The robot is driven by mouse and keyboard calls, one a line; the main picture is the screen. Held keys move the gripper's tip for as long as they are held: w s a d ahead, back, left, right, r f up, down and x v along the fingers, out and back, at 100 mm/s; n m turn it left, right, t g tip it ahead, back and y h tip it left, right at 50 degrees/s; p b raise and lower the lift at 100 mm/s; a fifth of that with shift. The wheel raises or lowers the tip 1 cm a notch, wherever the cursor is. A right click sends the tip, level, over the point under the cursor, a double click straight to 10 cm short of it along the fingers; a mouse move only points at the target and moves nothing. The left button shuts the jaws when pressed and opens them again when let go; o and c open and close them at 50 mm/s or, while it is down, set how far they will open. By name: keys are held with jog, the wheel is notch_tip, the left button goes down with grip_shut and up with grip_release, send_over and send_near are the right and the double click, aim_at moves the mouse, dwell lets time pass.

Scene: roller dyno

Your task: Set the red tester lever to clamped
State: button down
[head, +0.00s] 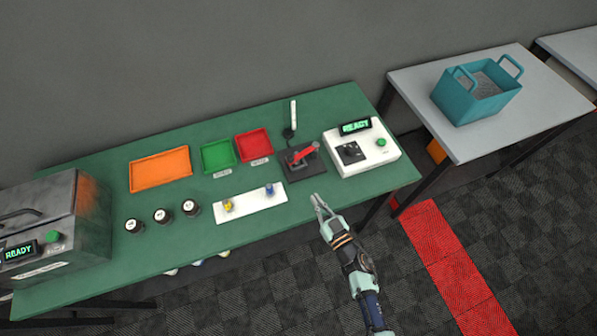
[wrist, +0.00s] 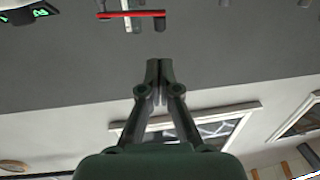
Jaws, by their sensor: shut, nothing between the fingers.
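The red tester lever (head: 305,153) sits on a dark base plate (head: 291,172) near the right part of the green bench. Its red arm slants up to the right in the head view. In the wrist view the red lever (wrist: 130,14) shows as a bar at the top edge, apart from the fingers. My gripper (head: 318,200) is in front of the lever, by the bench's front edge, and does not touch it. In the wrist view my gripper (wrist: 160,68) has its fingertips together with nothing between them.
A white tester box (head: 375,160) with a READY display stands right of the lever. A thin upright post (head: 292,114) stands behind it. A white strip (head: 248,207) with yellow and blue pieces lies to the left. Red (head: 254,146) and green (head: 217,156) trays lie behind.

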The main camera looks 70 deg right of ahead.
jog(key=b+x, duration=0.3)
jog(key=x, duration=1.1)
jog(key=w, duration=0.1)
jog(key=w+d, duration=0.1)
jog(key=w+b, duration=0.1)
jog(key=shift+w+d, duration=0.35)
jog(key=shift+d, duration=0.05)
jog(key=shift+a+r, duration=0.1)
jog(key=p, duration=0.1)
send_near(292, 161)
jog(key=a, duration=0.1)
jog(key=w+a, duration=0.1)
jog(key=a, duration=0.1)
jog(key=w+a, duration=0.1)
jog(key=a, duration=0.1)
jog(key=shift+a, duration=0.25)
jog(key=shift+r, duration=0.1)
